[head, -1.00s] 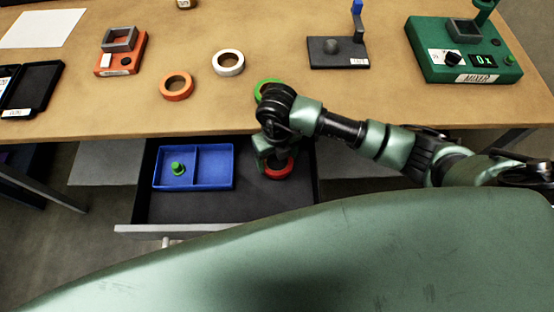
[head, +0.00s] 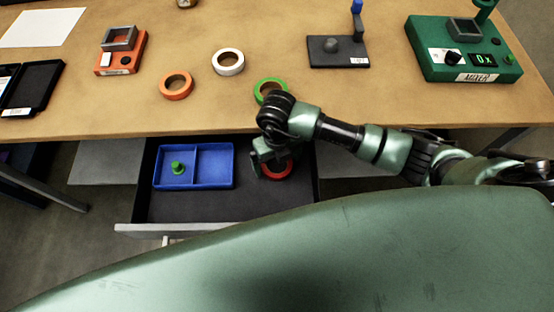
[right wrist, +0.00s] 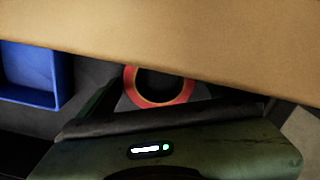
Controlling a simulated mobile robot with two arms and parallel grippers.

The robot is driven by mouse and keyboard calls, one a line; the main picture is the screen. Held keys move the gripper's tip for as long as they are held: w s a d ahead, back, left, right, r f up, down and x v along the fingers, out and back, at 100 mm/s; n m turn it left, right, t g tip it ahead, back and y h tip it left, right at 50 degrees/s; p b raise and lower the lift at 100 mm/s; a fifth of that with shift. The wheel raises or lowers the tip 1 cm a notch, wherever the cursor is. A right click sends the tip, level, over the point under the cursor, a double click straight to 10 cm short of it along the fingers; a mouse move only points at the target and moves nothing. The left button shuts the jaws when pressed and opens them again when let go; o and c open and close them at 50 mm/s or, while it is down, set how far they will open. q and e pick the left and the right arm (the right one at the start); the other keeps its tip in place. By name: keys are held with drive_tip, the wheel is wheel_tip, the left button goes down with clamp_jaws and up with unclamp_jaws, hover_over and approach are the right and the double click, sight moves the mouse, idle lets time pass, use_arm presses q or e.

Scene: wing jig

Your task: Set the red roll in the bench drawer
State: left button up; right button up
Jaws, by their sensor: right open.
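The red roll (head: 277,171) lies flat on the floor of the open bench drawer (head: 225,207), in its right part, to the right of the blue tray. It also shows in the right wrist view (right wrist: 185,92), where the tabletop edge hides its upper part. My right gripper (head: 268,165) is open, over the drawer at the roll's upper left edge, and partly covers it. I cannot tell whether a finger touches the roll. My left gripper is not in view.
A blue two-part tray (head: 213,166) with a green peg (head: 177,168) sits in the drawer's left part. The table edge overhangs the drawer's back. Orange (head: 176,86), white (head: 228,62) and green (head: 270,91) rolls lie on the table (head: 270,30). A green mixer (head: 462,50) stands at right.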

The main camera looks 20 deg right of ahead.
sight(277, 167)
drive_tip(key=shift+r, duration=0.45)
wheel_tip(277, 167, up, 11)
drive_tip(key=b, duration=0.1)
drive_tip(key=shift+r+b, duration=0.15)
drive_tip(key=shift+b, duration=0.25)
